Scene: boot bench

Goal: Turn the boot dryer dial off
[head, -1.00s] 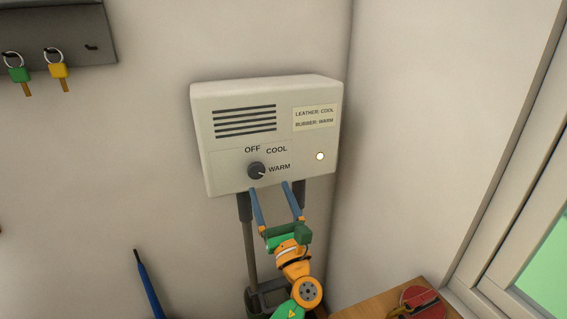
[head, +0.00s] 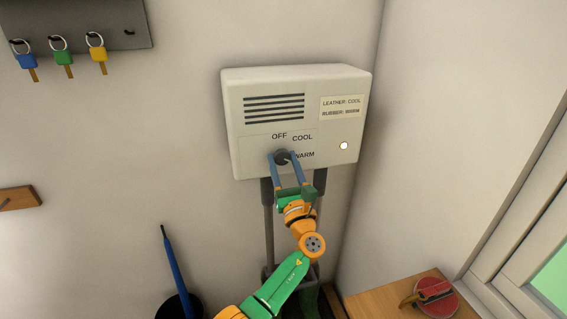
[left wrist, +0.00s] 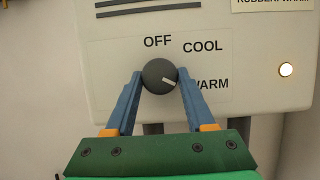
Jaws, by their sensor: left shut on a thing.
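The boot dryer (head: 240,130) is a cream wall box with OFF, COOL and WARM printed around a dark round dial (head: 282,157). The fingers partly cover the start of the WARM label. A small round light (left wrist: 286,69) on the dryer's right glows pale. My right gripper is not in view.
Grey tubes run down below the dryer. A key rack (head: 80,25) with several keys hangs at upper left. A blue-handled tool (head: 174,262) stands in a dark pot at lower left. A wooden surface with a red round tin (head: 436,296) is at lower right, beside a window frame.

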